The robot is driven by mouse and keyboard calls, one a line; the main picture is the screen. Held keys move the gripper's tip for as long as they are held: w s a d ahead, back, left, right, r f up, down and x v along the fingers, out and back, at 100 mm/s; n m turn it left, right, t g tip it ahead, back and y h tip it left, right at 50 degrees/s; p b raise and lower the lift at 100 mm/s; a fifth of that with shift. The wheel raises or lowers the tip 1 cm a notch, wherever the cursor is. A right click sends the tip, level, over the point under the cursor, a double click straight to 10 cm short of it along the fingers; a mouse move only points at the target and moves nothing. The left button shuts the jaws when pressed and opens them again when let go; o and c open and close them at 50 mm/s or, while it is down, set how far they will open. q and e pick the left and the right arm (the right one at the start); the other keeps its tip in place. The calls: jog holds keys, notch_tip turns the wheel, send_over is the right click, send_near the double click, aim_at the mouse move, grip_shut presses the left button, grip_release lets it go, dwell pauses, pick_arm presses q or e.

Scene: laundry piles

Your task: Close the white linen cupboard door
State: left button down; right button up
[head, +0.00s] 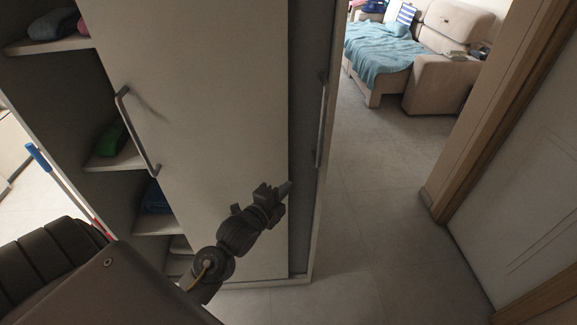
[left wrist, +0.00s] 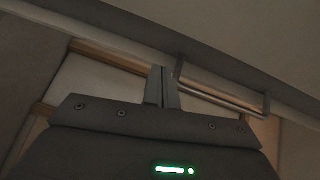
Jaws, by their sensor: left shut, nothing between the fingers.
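The white linen cupboard (head: 300,278) stands in front of me in the head view. Its pale door panel (head: 200,80) has a grey bar handle (head: 137,130) near its left edge. Open shelves show left of this panel, so the cupboard stands partly open. A second upright bar handle (head: 321,120) is at the right end. My left gripper (head: 285,188) is shut and empty near the panel's right edge, left of and below the second handle; contact is unclear. In the left wrist view its fingers (left wrist: 160,88) are together, beside a bar handle (left wrist: 222,97). My right gripper is not visible.
Folded laundry lies on the shelves, including a green item (head: 112,138) and a dark blue one (head: 155,198). A sofa (head: 440,75) with a blue throw (head: 375,60) stands at the back right. A wooden door frame (head: 470,130) is at right. The tiled floor between is clear.

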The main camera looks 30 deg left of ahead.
pick_arm(q)
notch_tip(320, 180, up, 6)
jog(key=s+m+t, duration=0.1)
jog(key=m, duration=0.1)
jog(key=shift+n, duration=0.3)
jog(key=w+p, duration=0.1)
jog(key=w, duration=0.8)
jog(key=shift+w+d+f+p, duration=0.15)
jog(key=shift+w+d+p, duration=0.1)
jog(key=shift+p, duration=0.1)
jog(key=shift+w+a+p, duration=0.1)
jog(key=shift+a+p, duration=0.2)
jog(key=shift+a, duration=0.1)
jog(key=shift+s+a+p, duration=0.4)
jog(key=shift+s+a, duration=0.6)
jog(key=shift+a, duration=0.1)
jog(key=shift+a+f, duration=0.15)
jog(key=shift+s, duration=0.1)
